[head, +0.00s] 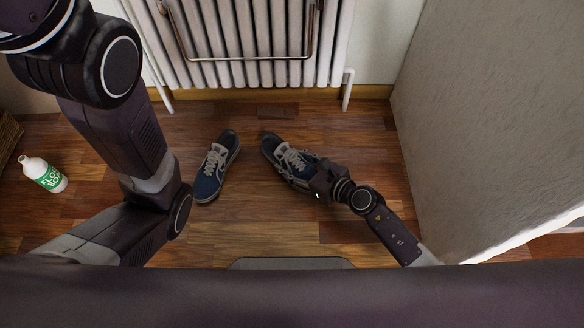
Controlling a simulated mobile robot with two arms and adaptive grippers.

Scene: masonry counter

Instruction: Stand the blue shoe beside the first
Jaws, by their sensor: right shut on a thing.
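Two blue shoes with pale laces show on the wooden floor in the head view. The left shoe (217,167) stands upright by itself, slightly turned. The right shoe (288,157) is a short gap to its right, angled the other way. My right gripper (308,177) is shut on the right shoe near its lower right end and hides part of it. I cannot tell whether this shoe touches the floor. My left arm (130,150) is folded at the left; its gripper is not visible.
A white radiator (250,45) stands against the wall behind the shoes. A white bottle with a green label (44,174) lies on the floor at the left, beside a wicker basket (8,135). A pale masonry block (490,130) bounds the right side. The floor (250,225) in front of the shoes is clear.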

